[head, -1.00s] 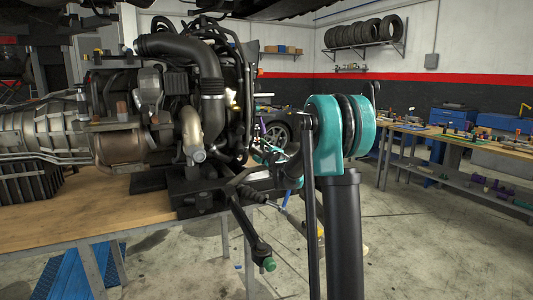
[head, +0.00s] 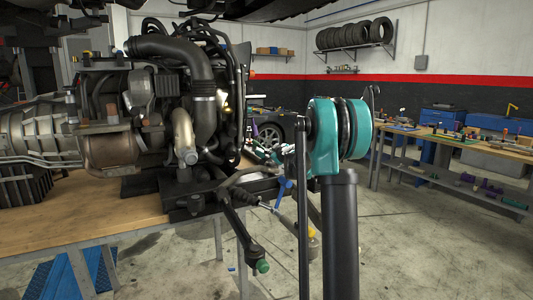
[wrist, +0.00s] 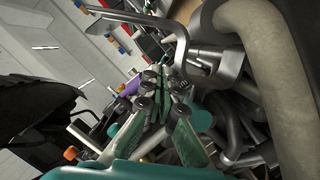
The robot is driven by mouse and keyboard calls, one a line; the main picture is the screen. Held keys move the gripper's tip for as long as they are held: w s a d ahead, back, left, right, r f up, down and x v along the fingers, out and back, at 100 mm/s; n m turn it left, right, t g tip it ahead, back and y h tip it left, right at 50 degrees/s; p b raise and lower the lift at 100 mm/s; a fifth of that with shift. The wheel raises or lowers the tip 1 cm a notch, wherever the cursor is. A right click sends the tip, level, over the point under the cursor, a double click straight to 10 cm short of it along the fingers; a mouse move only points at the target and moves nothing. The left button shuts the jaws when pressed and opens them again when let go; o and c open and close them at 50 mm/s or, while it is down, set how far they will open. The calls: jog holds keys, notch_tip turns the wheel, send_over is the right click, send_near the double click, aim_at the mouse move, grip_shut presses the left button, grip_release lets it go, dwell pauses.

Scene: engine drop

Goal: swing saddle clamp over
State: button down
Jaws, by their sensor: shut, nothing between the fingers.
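In the wrist view a bent grey metal strap (wrist: 182,38) loops beside the large pale pipe (wrist: 278,70). It may be the saddle clamp, but I cannot be sure. My gripper (wrist: 163,82) has green and grey fingers and dark knuckles; it is shut and empty, below the strap in the picture. Whether it touches the strap I cannot tell. In the head view the gripper is small and partly hidden beside the engine (head: 165,90), behind my arm. The clamp cannot be made out there.
The engine stands on a wood-topped bench (head: 90,225) at left. A blue T-shaped handle (head: 284,188) and a dark rod with a green end (head: 262,267) stick out past its edge. A workbench (head: 470,145) with tools stands at right. The floor between is mostly clear.

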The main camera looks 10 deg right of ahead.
jog(key=d+f+m, duration=0.1)
jog(key=d, duration=0.1)
jog(key=w+d+f+m+y, duration=0.1)
jog(key=m, duration=0.1)
jog(key=shift+w+d+f+m+g, duration=0.1)
jog(key=shift+d+f+m+g, duration=0.1)
jog(key=shift+d+m+g, duration=0.15)
jog(key=shift+w+d+f+m+y, duration=0.2)
jog(key=shift+d+f+m+y, duration=0.3)
jog(key=shift+d+f+m, duration=0.2)
jog(key=shift+w+d+f, duration=0.1)
jog(key=shift+d+f, duration=0.1)
jog(key=shift+f, duration=0.3)
